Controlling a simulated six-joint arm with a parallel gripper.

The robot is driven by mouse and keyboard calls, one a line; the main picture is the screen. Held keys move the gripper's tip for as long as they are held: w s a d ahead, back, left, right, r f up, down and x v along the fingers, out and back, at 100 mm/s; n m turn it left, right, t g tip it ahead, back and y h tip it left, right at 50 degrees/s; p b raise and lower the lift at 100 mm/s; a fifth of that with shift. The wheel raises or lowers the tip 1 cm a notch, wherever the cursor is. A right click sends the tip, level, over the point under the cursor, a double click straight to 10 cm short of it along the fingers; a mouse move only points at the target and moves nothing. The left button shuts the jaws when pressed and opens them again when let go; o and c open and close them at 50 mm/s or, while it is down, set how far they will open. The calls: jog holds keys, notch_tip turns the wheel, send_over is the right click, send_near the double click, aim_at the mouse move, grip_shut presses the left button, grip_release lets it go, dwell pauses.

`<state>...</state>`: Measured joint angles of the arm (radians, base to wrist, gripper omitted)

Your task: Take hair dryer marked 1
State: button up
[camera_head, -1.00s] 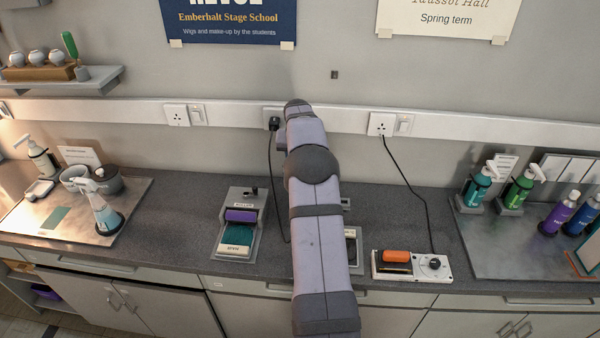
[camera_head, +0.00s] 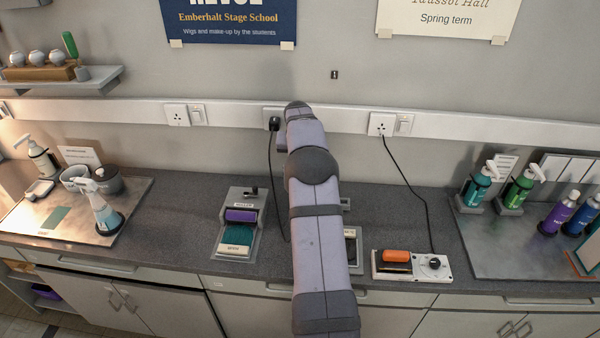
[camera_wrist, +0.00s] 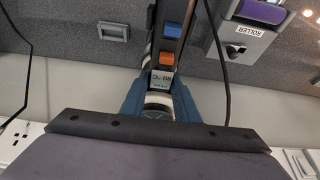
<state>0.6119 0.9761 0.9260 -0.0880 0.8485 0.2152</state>
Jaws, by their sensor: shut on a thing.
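My gripper (camera_wrist: 160,98) shows in the wrist view with two blue fingers closed on either side of a dark, slim handle (camera_wrist: 171,46). The handle carries a blue switch, an orange switch and a pale label reading about 80 °C. It looks like the hair dryer's handle; the rest of it is mostly hidden, and I see no mark 1 on it. A dark cord (camera_wrist: 222,85) runs close beside it. In the head view my own arm covers the gripper and the held thing.
A roller stand (camera_head: 240,217) sits left of my arm, and a white unit (camera_head: 411,266) with an orange block and a knob sits right. A cord (camera_head: 270,170) hangs from the wall socket beside my arm. Bottles (camera_head: 520,190) stand far right, a spray bottle (camera_head: 103,212) left.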

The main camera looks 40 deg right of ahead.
jog(key=shift+w+d+r, duration=0.15)
jog(key=shift+w+r, duration=0.05)
jog(key=shift+r, duration=0.3)
grip_shut()
jog(key=shift+r+p, duration=0.15)
jog(key=shift+p, duration=0.2)
jog(key=shift+r, duration=0.35)
jog(key=shift+r+p, duration=0.3)
jog(key=shift+p, duration=0.25)
jog(key=shift+s+r+p, duration=0.1)
jog(key=shift+r+p, duration=2.55)
jog(key=shift+r, duration=0.55)
